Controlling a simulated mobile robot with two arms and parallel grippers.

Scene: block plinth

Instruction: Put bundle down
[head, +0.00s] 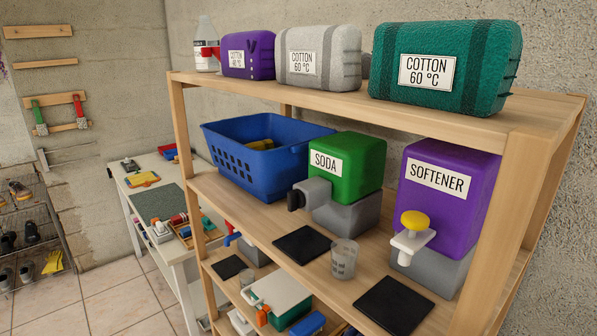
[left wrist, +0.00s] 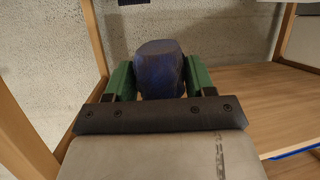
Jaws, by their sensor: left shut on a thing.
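My left gripper (left wrist: 158,78) shows only in the left wrist view. Its two green fingers are shut on a dark blue, rounded bundle (left wrist: 160,62), one finger on each side. Most of the bundle's far side is hidden, and I cannot tell whether it touches anything below. In the head view, a purple bundle (head: 262,68), a grey bundle (head: 293,44) and a teal bundle (head: 480,62) sit on the top shelf (head: 300,92), with labels on their fronts. Neither gripper shows in the head view.
A white bottle (head: 206,38) stands at the top shelf's left end. The middle shelf holds a blue basket (head: 235,180), a green SODA dispenser (head: 360,158), a purple SOFTENER dispenser (head: 470,215) and a clear cup (head: 343,262). In the wrist view, a wooden post (left wrist: 22,125) stands at left.

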